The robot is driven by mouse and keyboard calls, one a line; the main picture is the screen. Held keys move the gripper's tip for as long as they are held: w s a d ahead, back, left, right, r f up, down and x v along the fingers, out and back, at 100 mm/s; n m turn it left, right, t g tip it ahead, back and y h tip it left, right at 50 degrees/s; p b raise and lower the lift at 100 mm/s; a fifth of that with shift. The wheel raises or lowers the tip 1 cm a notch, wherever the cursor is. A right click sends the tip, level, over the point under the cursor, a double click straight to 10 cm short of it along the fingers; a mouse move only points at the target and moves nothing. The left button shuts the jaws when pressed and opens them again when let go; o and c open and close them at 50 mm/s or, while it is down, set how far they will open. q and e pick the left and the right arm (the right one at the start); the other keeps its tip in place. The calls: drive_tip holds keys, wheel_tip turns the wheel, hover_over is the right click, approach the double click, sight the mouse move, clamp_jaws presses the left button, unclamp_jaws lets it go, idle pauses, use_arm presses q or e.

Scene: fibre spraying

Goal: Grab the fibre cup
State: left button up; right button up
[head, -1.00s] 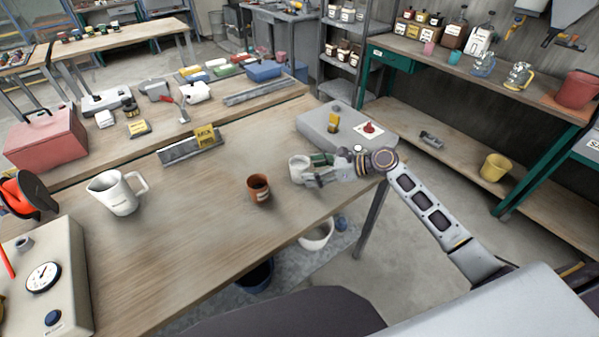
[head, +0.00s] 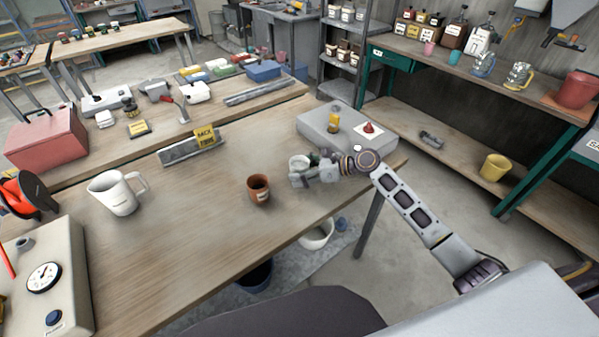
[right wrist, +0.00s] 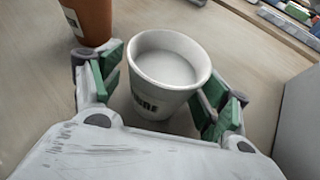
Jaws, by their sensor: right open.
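The fibre cup is a small white cup (right wrist: 170,72) with dark lettering, upright on the table and holding pale contents. In the right wrist view it stands between the green-padded fingers of my right gripper (right wrist: 160,95), which is open around it. In the head view my right gripper (head: 306,175) is at the cup (head: 299,162), partly hiding it. A brown cup (head: 259,190) stands on the table to its left; its side also shows in the right wrist view (right wrist: 88,20), close to one finger. My left gripper is not in view.
A white jug (head: 115,193) stands at the left of the table (head: 200,240). A gauge box (head: 50,300) is at the front left. The table's middle is clear.

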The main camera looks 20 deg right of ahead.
drive_tip(key=shift+w+a+f, duration=0.2)
drive_tip(key=shift+w+a, duration=0.05)
drive_tip(key=shift+a, duration=0.15)
drive_tip(key=shift+c, duration=0.4)
drive_tip(key=c, duration=1.1)
drive_tip(key=shift+r, duration=0.3)
drive_tip(key=shift+r+p, duration=0.4)
drive_tip(key=shift+r, duration=4.2)
drive_tip(key=shift+r, duration=0.15)
